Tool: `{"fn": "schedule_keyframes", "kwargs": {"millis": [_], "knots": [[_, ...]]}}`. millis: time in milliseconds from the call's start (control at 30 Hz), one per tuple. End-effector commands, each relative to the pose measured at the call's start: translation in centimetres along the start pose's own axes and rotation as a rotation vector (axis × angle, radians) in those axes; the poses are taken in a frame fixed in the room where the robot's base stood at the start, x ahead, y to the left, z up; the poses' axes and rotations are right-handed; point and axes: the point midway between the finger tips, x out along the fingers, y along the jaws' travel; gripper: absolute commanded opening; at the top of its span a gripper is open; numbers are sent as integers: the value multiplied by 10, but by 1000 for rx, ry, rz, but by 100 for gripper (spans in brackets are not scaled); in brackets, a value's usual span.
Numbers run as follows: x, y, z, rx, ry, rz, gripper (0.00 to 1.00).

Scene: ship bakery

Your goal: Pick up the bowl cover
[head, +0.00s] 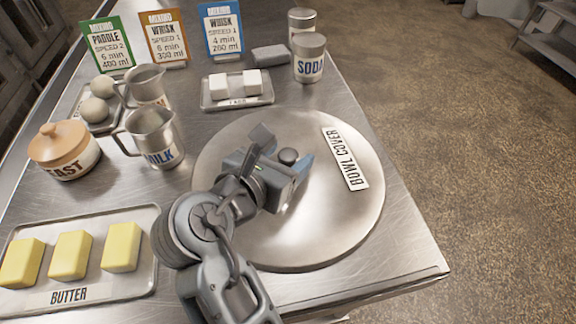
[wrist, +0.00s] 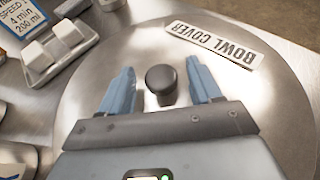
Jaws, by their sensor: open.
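The bowl cover (head: 335,225) is a large round metal lid lying flat on the steel table, with a white "BOWL COVER" label and a dark round knob (head: 288,156) at its middle. The cover fills much of the wrist view (wrist: 255,100), where the knob (wrist: 161,80) also shows. My gripper (head: 285,150) is over the middle of the cover. In the wrist view its blue fingers (wrist: 160,88) are open, one on each side of the knob, with gaps between them and it. I cannot tell how far down the fingertips reach beside the knob.
Left of the cover stand a milk jug (head: 152,138), a yeast jar (head: 64,152) and a butter tray (head: 150,270). Behind it are a tray with white blocks (head: 237,101), a grey block (head: 270,55) and a soda can (head: 309,60). The table's right edge is close to the cover.

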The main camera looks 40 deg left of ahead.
Motion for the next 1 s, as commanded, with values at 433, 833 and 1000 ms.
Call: {"fn": "schedule_keyframes", "kwargs": {"millis": [433, 833, 1000], "knots": [[11, 0, 0, 0, 0, -1, 56], [11, 0, 0, 0, 0, 0, 18], [11, 0, 0, 1, -1, 0, 1]]}}
